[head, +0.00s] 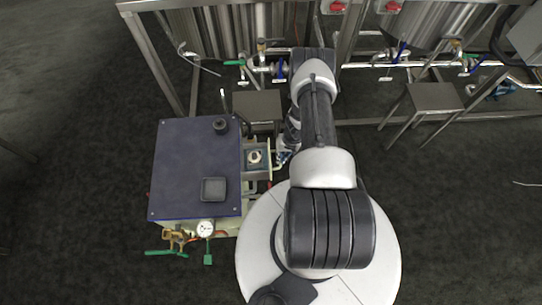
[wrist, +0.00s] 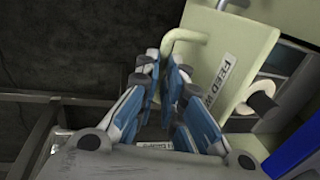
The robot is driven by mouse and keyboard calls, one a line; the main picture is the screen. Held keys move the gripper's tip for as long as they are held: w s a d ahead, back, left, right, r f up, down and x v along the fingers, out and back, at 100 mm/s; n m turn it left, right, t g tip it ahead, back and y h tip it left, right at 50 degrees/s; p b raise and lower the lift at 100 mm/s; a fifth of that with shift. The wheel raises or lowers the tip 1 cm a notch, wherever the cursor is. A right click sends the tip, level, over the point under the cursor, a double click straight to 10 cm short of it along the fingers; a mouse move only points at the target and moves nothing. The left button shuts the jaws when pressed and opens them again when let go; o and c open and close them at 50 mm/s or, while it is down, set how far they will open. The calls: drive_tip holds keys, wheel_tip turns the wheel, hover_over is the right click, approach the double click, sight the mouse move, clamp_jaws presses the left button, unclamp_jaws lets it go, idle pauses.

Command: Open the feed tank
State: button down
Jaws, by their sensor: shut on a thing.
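A pale green panel (wrist: 248,45) with a label reading "FEED" fills the upper right of the wrist view. A pale bent rod handle (wrist: 186,36) stands out from it and runs down between my fingertips. My gripper (wrist: 170,75) is shut on this handle; the fingers hide the handle's lower end. In the head view my gripper (head: 284,155) is small and mostly hidden by my arm, at the right side of the pale green housing (head: 262,172). I cannot tell from these views how far the panel stands open.
A white round part (wrist: 262,96) sits right of the label. A unit with a dark blue top (head: 185,165) stands left, with a gauge (head: 206,228) and valves at its front. Steel tanks, pipes (head: 395,65) and small stools (head: 435,97) stand behind.

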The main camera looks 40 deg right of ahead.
drive_tip(key=c, duration=1.7)
unclamp_jaws()
drive_tip(key=r, duration=0.4)
drive_tip(key=s+d+r, duration=0.1)
drive_tip(key=r, duration=0.6)
drive_tip(key=shift+s+d+r, duration=0.15)
drive_tip(key=shift+d+r, duration=0.2)
drive_tip(key=shift+d, duration=0.05)
